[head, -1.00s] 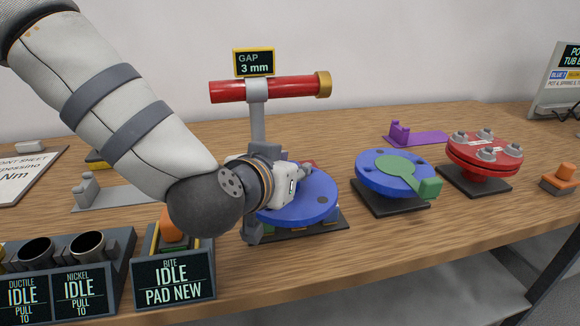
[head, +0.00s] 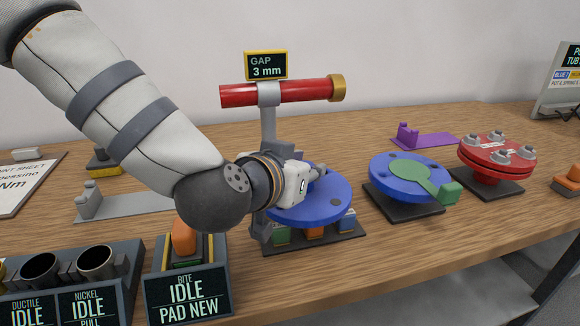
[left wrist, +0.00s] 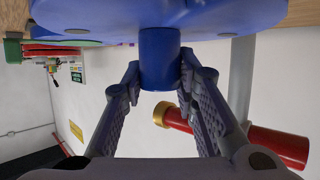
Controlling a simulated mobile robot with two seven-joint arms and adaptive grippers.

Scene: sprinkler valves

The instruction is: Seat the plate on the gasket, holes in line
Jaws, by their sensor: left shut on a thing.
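A blue round plate (head: 325,207) with holes hangs level above a dark base at the middle. My left gripper (head: 310,178) is over its top, partly hidden by my own wrist. In the left wrist view the gripper (left wrist: 160,72) is shut on the plate's blue stem (left wrist: 160,50). To the right, a blue flange (head: 388,178) stands on a dark foot. On it lies a green disc with a tab (head: 425,178), which looks like the gasket. Some flange holes show around it. My right gripper is not in view.
A post with a red bar (head: 290,93) and gap display (head: 265,65) stands behind the plate. Coloured blocks sit on the dark base (head: 345,235) below it. A bolted red flange (head: 495,155) stands right, a purple bracket (head: 428,140) behind. An idle bite station (head: 187,290) is front left.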

